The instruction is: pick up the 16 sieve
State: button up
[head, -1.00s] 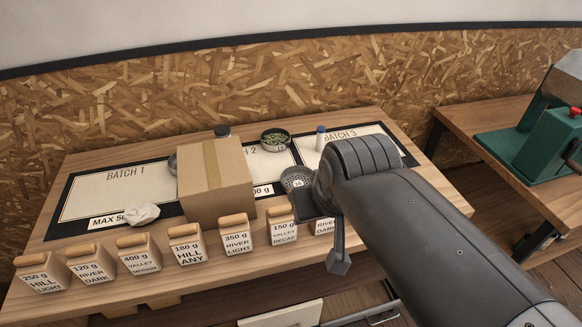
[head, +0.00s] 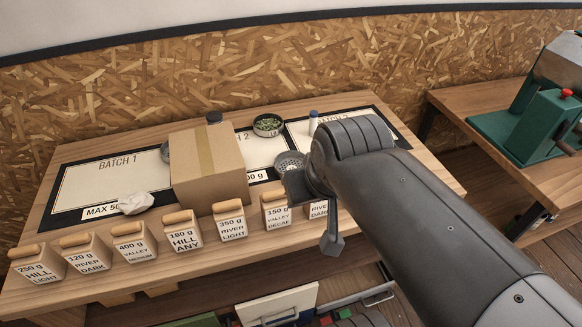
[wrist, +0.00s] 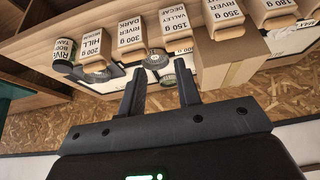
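A small round perforated sieve (head: 290,163) sits on the board in the head view, just left of my arm; my arm overlaps its right side. Its number is too small to read for sure now. A round grey piece, probably the same sieve (wrist: 155,60), shows in the wrist view beyond my fingers. My gripper (wrist: 160,88) is open and empty in the wrist view, its two fingers apart. In the head view my gripper's dark finger parts hang near the front row of bags, and the fingertips are partly hidden by my arm.
A cardboard box (head: 208,170) stands left of the sieve. Several labelled bags, such as the 150 g decaf one (head: 277,212), line the front edge. A bowl of green beans (head: 268,125) and a blue-capped bottle (head: 313,122) stand behind. An open drawer (head: 278,306) is below.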

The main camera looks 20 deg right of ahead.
jog(key=n+g, duration=0.2)
jog(key=g, duration=0.2)
send_over(292, 166)
jog(key=d, duration=0.5)
jog(key=f, duration=1.6)
jog(key=shift+s+f, duration=0.25)
jog(key=shift+f, duration=0.15)
jog(key=shift+a+f, duration=0.2)
jog(key=shift+f, duration=2.5)
jog(key=shift+c, duration=0.4)
grip_shut()
